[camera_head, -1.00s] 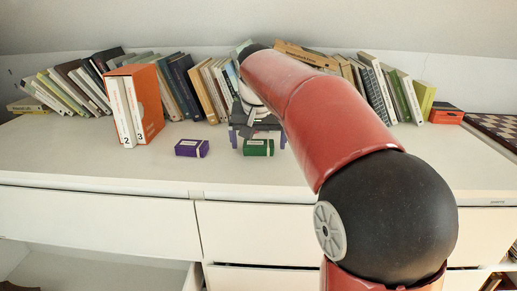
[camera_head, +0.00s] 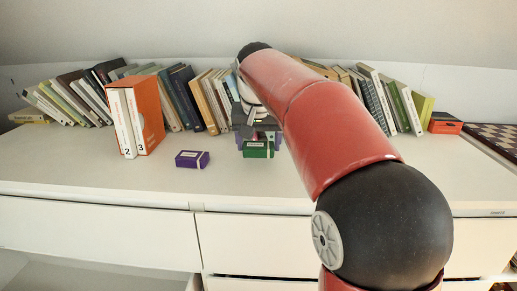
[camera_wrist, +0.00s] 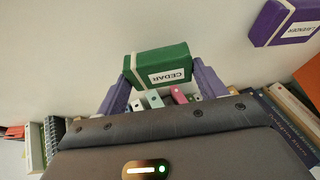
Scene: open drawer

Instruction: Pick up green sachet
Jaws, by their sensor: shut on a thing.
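The green sachet (camera_head: 258,150) has a white label, reading CEDAR in the wrist view (camera_wrist: 158,63). My gripper (camera_head: 257,141) is above the white cabinet top, in front of the row of books. In the wrist view my gripper's two purple fingers (camera_wrist: 160,84) stand on either side of the green sachet, shut on it. I cannot tell for sure whether the sachet is clear of the surface. A purple sachet (camera_head: 192,159) lies on the cabinet top to its left; it also shows in the wrist view (camera_wrist: 285,20), labelled LAVENDER.
An orange slipcase with white volumes (camera_head: 149,112) stands at the left. A row of leaning books (camera_head: 208,102) lines the back. A small orange-red box (camera_head: 445,123) and a checkered board (camera_head: 495,133) are at the right. The cabinet top's front strip (camera_head: 110,180) is clear.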

